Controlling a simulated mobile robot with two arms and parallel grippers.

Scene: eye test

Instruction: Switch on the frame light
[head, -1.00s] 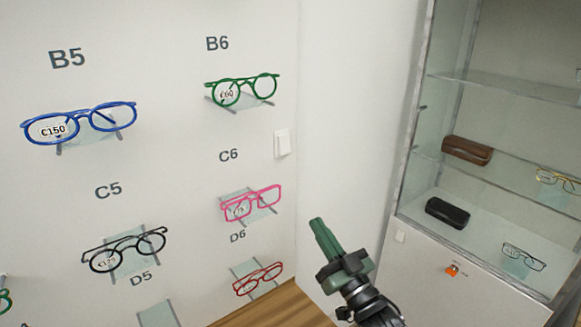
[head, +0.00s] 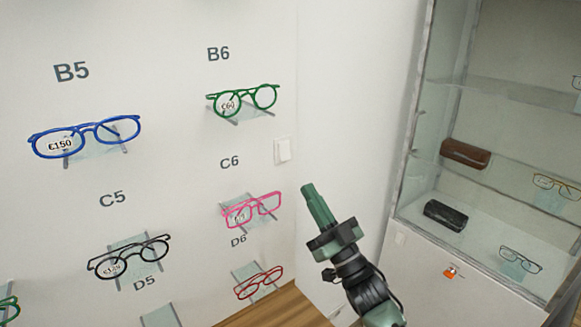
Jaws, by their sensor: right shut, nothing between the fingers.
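A white wall switch (head: 283,150) sits on the white wall, right of the C6 label and near the corner. My right gripper (head: 308,187) is shut and empty. In the picture it is below and a little right of the wall switch, apart from it. Its green fingers point up and to the left. My left gripper is out of view. Which plate is the frame light's switch cannot be told from the picture.
Glasses hang on wall shelves: blue (head: 85,138), green (head: 243,101), pink (head: 251,209), black (head: 129,257) and red (head: 259,283). A glass cabinet (head: 407,150) at the right holds a brown case (head: 465,153), a black case (head: 446,214) and more glasses. An orange padlock (head: 450,273) hangs on its front.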

